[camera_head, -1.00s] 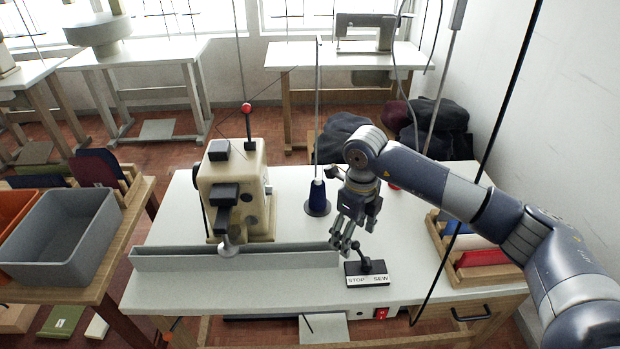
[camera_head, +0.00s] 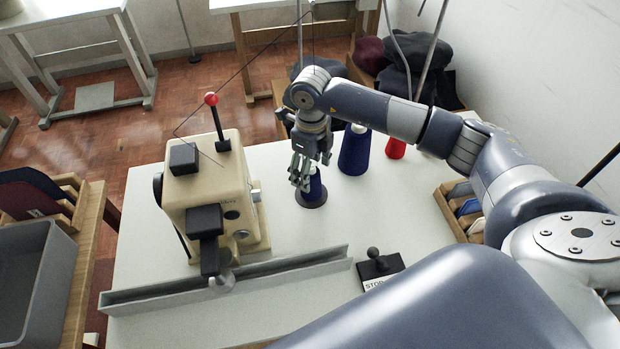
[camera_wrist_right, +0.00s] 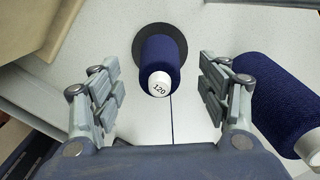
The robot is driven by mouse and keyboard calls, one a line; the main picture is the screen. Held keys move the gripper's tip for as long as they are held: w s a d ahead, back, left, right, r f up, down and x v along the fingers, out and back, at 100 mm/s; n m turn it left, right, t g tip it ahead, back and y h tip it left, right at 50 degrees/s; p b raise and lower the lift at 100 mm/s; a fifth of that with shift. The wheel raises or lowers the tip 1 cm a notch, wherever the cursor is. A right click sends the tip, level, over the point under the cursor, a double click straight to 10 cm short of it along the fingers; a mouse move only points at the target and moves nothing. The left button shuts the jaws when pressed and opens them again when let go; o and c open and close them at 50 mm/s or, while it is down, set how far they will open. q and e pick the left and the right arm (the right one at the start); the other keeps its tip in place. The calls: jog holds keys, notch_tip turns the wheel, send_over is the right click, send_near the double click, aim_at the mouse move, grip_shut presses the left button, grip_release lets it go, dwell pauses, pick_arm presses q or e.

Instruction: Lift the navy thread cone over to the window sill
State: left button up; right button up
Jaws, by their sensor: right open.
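A small navy thread cone (camera_head: 314,187) stands on a round dark base on the white table, partly hidden by my right gripper (camera_head: 301,180). The right wrist view shows this cone (camera_wrist_right: 160,55) with a white top marked 120, between my spread fingers (camera_wrist_right: 158,75). My right gripper is open and holds nothing. A larger navy cone (camera_head: 354,152) stands just behind and to the right. It also shows at the right of the wrist view (camera_wrist_right: 275,100). The window sill is out of view now. My left gripper is not in view.
A cream machine (camera_head: 208,190) with a red-knobbed lever stands left of the cones. A grey rail (camera_head: 225,282) and a STOP-labelled lever block (camera_head: 380,267) lie in front. A red cone (camera_head: 396,148) is at right. A thin thread rises from the cone area.

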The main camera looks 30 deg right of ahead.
aim_at(312, 184)
jog(key=shift+f, duration=0.4)
notch_tip(312, 184, down, 5)
jog(key=shift+s+p, duration=0.1)
jog(key=shift+p, duration=0.8)
jog(key=shift+f, duration=0.3)
jog(key=shift+c, duration=1.1)
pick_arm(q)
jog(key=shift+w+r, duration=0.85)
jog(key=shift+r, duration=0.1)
pick_arm(e)
jog(key=c, duration=1)
